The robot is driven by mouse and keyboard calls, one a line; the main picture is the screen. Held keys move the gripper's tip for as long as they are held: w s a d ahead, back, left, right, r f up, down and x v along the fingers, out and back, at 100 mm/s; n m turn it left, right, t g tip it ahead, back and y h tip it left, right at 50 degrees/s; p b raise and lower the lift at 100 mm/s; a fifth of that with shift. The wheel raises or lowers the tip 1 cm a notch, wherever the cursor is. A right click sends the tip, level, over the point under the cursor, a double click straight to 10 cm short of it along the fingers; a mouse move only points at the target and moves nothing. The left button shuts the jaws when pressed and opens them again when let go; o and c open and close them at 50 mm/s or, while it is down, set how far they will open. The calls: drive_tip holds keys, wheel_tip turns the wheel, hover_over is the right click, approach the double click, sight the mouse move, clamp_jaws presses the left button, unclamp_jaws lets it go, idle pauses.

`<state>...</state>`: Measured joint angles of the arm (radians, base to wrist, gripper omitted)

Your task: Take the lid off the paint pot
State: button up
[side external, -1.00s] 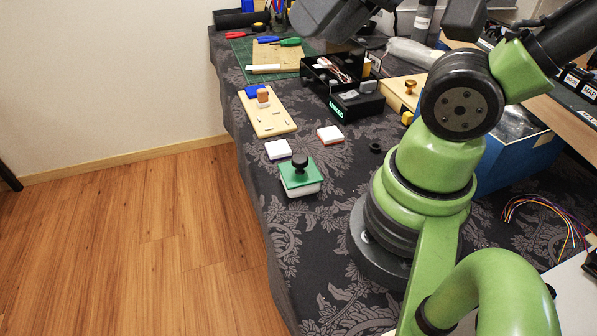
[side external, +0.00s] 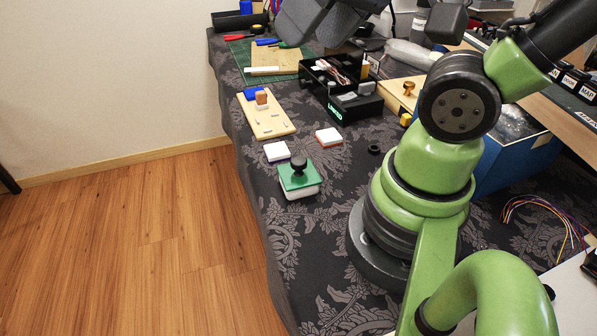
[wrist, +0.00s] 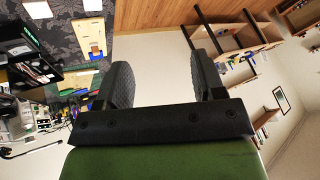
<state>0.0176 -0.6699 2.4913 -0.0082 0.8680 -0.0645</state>
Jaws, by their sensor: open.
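The paint pot (side external: 302,193) is a small white square pot on the dark patterned cloth, near the table's left edge. Its green lid (side external: 287,181) with a black knob (side external: 299,164) sits on top of it. My gripper (side external: 318,28) is at the top of the side view, high and well away from the pot, partly cut off by the frame. In the wrist view my gripper (wrist: 160,80) shows two dark fingers spread wide with nothing between them. The pot is not seen in the wrist view.
Two small white blocks (side external: 277,151) (side external: 329,137) lie just behind the pot. Beyond are a wooden board (side external: 265,122) with a blue piece, a black organizer box (side external: 338,88) and a green mat (side external: 236,54) with tools. A black ring (side external: 374,149) lies right of the pot.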

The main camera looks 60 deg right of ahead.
drive_tip(key=w+d+f+n+g+h, duration=0.1)
drive_tip(key=w+d+f+n+g, duration=0.35)
drive_tip(key=f, duration=0.35)
drive_tip(key=n+g, duration=0.2)
drive_tip(key=n, duration=0.3)
approach(299, 160)
drive_tip(key=shift+w+f+h, duration=0.1)
drive_tip(key=shift+f+h, duration=0.05)
drive_tip(key=shift+h, duration=0.15)
wheel_tip(299, 160, down, 4)
drive_tip(key=shift+r, duration=0.1)
drive_tip(key=shift+a+f, duration=0.15)
drive_tip(key=shift+f, duration=1.4)
drive_tip(key=shift+a+f, duration=0.1)
drive_tip(key=shift+f, duration=1.45)
drive_tip(key=shift+w, duration=0.1)
drive_tip(key=c, duration=1)
drive_tip(key=shift+r, duration=0.1)
